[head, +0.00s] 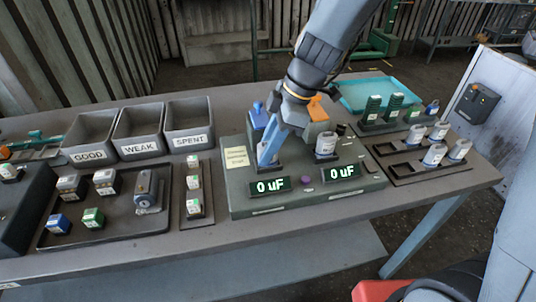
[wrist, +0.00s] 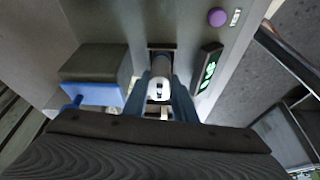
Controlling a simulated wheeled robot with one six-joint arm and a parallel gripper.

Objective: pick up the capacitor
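A white capacitor (wrist: 160,88) with dark marks on top stands at the left socket of the grey tester (head: 235,190). In the wrist view it is between the two fingers of my gripper (wrist: 162,82), which also shows over the left socket in the head view (head: 268,155). The fingers lie close along both sides; I cannot tell whether they press on it. In the head view my gripper mostly hides this capacitor. Another white capacitor (head: 325,145) stands at the right socket. Both displays (head: 270,187) read 0 uF.
A blue-fronted block (wrist: 95,93) stands beside my gripper, and an orange-topped block (head: 318,110) is behind the right socket. Bins marked GOOD (head: 90,156), WEAK (head: 140,148) and SPENT (head: 190,141) are at the left. A rack (head: 395,172) with several capacitors is at the right.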

